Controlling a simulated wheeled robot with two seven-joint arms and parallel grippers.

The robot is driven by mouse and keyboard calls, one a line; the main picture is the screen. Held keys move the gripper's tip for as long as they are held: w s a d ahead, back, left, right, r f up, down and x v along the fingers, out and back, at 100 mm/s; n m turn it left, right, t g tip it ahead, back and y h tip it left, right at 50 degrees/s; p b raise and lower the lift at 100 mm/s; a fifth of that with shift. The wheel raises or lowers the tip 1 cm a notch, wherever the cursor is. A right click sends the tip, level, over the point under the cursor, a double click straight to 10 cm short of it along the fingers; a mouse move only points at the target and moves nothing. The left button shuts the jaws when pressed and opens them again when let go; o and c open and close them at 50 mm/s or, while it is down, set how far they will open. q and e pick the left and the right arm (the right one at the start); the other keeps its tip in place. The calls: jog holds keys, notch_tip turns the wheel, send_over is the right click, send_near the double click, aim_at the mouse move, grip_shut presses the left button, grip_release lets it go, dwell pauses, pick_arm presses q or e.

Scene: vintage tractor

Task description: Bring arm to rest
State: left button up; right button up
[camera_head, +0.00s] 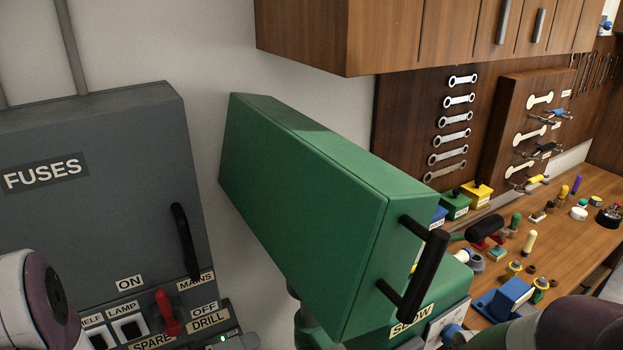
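Neither of my grippers shows in the head view. A rounded white and purple link of my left arm (40,305) is at the lower left corner, in front of the grey fuse box (90,210). A dark and purple link of my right arm (580,325) is at the lower right corner, in front of the workbench. What lies beyond these links, and whether either gripper holds anything, is out of the picture.
A green box (300,200) with a black handle (425,275) juts out in the middle, above a green base marked SLOW (410,322). The fuse box has a red lever (166,312). The workbench (590,215) carries several small items beneath wooden cabinets (390,35).

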pick_arm(q)
jog(key=s+a+f+m+g+y+b, duration=0.1)
jog(key=a+f+m+g+y+b, duration=0.35)
jog(key=a+f+y, duration=1.15)
jog(key=s+d+f+g+h+b, duration=0.3)
jog(key=d+f+b, duration=0.3)
jog(key=d+b, duration=0.4)
jog(key=shift+s+d+m+g, duration=0.45)
jog(key=shift+s+d+g, duration=0.1)
jog(key=shift+d, duration=0.25)
jog(key=shift+d, duration=0.1)
